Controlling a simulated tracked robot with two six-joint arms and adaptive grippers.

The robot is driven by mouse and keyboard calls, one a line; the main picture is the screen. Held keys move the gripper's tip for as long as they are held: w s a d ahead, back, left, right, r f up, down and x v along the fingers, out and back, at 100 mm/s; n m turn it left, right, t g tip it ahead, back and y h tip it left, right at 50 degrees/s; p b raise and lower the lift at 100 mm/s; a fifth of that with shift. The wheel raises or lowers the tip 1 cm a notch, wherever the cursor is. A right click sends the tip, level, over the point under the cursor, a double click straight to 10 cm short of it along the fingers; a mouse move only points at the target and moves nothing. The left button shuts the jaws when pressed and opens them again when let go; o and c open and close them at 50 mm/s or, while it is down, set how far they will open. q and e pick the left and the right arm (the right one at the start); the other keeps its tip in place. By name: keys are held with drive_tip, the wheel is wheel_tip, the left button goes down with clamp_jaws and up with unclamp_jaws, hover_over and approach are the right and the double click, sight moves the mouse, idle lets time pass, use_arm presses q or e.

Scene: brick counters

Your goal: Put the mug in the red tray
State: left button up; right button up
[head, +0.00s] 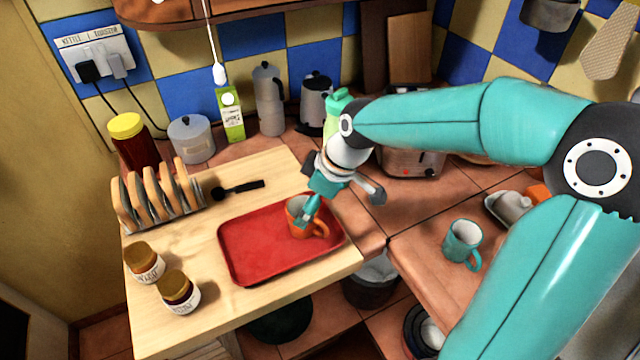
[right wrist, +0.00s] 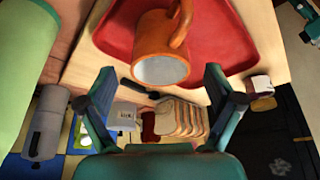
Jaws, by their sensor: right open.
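The orange mug (head: 293,213) stands upright in the right part of the red tray (head: 262,255), partly hidden by a finger in the head view. The mug (right wrist: 150,38) and tray (right wrist: 235,35) also show in the right wrist view, with the mug's opening facing the camera. My right gripper (head: 343,204) is open. One finger is by the mug and the other is out to the right. A teal mug (head: 465,243) stands on the right counter. My left gripper is not in view.
The tray lies on a wooden board (head: 210,320). A toast rack (head: 160,205), two small jars (head: 145,262) and a dark utensil (head: 238,189) surround it on the left and back. A green bottle (head: 333,112) and toaster (head: 408,162) stand behind my right arm.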

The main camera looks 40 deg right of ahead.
drive_tip(key=v, duration=0.7)
drive_tip(key=shift+r, duration=0.1)
